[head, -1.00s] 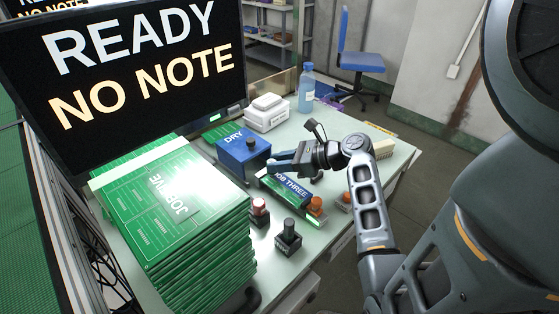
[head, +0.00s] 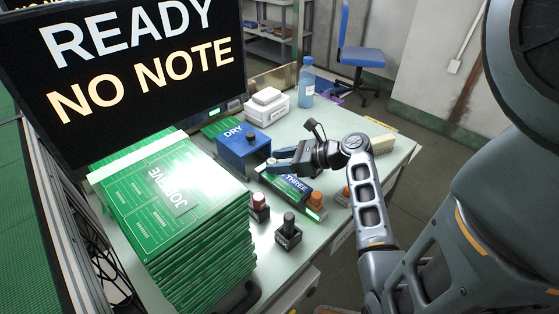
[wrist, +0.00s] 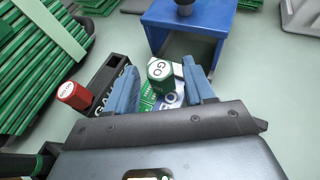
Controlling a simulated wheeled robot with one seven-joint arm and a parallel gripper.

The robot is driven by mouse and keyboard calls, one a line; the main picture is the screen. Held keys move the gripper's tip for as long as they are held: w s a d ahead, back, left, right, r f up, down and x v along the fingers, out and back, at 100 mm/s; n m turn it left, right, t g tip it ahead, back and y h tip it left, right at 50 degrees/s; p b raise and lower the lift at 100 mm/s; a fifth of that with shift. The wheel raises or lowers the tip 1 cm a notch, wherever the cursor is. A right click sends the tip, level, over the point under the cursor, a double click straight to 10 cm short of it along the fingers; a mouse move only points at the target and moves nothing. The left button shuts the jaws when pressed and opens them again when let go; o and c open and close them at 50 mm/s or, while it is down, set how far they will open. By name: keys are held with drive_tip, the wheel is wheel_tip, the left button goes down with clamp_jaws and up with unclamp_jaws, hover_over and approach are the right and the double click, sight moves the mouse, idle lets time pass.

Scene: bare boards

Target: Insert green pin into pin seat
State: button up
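The green pin (wrist: 158,76), with a white cap marked GO, shows in the wrist view between the two blue fingers of my gripper (wrist: 164,88). A gap shows on both sides of the pin, so my gripper is open around it and not closed on it. In the head view my gripper (head: 282,164) is low over the far-left end of the JOB THREE board (head: 290,187). A white ring with a dark centre (wrist: 172,99) lies just below the pin in the wrist view; I cannot tell whether it is the pin seat.
A blue DRY box (head: 240,152) stands just beyond my gripper. A red pin (wrist: 72,95) stands beside a black lettered block (wrist: 108,84). A tall stack of green boards (head: 165,195) is at left. A black-knobbed block (head: 288,232) stands nearer.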

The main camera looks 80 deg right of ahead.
drive_tip(key=shift+o, duration=0.4)
drive_tip(key=shift+s, duration=0.1)
drive_tip(key=v, duration=0.7)
drive_tip(key=shift+s+r+b, duration=0.2)
drive_tip(key=shift+s+b, duration=0.05)
drive_tip(key=shift+b, duration=0.05)
